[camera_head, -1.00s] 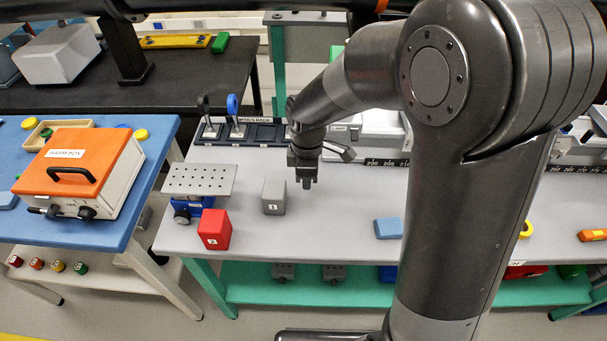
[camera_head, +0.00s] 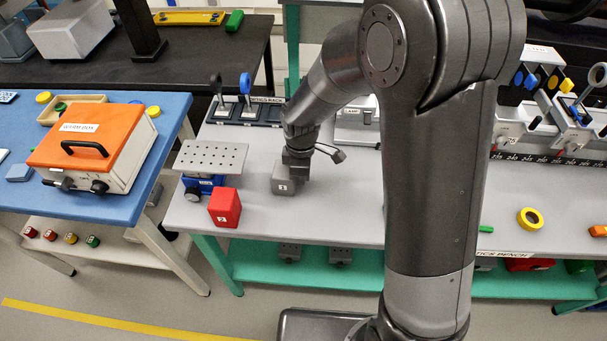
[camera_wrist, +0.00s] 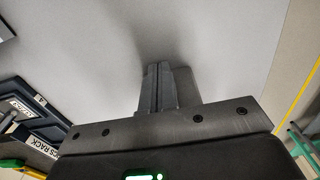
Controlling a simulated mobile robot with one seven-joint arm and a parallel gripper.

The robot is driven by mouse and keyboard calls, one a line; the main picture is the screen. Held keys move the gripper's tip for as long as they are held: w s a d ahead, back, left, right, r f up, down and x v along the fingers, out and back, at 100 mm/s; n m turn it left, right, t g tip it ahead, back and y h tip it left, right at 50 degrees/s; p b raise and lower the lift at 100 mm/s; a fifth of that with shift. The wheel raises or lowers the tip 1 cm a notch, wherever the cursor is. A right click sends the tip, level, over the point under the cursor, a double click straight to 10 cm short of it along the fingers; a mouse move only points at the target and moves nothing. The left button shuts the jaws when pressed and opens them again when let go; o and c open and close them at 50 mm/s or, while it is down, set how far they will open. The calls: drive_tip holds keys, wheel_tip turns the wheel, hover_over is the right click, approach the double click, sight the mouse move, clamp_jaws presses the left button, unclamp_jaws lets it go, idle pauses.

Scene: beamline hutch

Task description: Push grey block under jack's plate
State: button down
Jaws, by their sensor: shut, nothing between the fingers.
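The grey block (camera_head: 283,184), marked 1, stands on the grey bench, to the right of the jack. The jack has a flat perforated plate (camera_head: 212,158) on a blue body (camera_head: 204,185). The block is apart from the plate, with bare bench between them. My gripper (camera_head: 298,168) is shut and empty, down at the block's far right side in the head view. Its fingertips are hidden there, so I cannot tell whether they touch the block. In the wrist view the shut fingers (camera_wrist: 157,88) point at the bench, with a grey face partly hidden beside them.
A red block (camera_head: 225,207), marked 2, stands in front of the jack. A dark rack (camera_head: 243,115) with upright round-headed pieces stands behind. The orange-lidded warm box (camera_head: 92,150) sits on the blue table at left. A yellow tape roll (camera_head: 530,219) lies at right.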

sight(275, 167)
drive_tip(key=shift+a, duration=0.1)
drive_tip(key=a, duration=0.6)
drive_tip(key=shift+a, duration=0.35)
drive_tip(key=shift+d, duration=0.15)
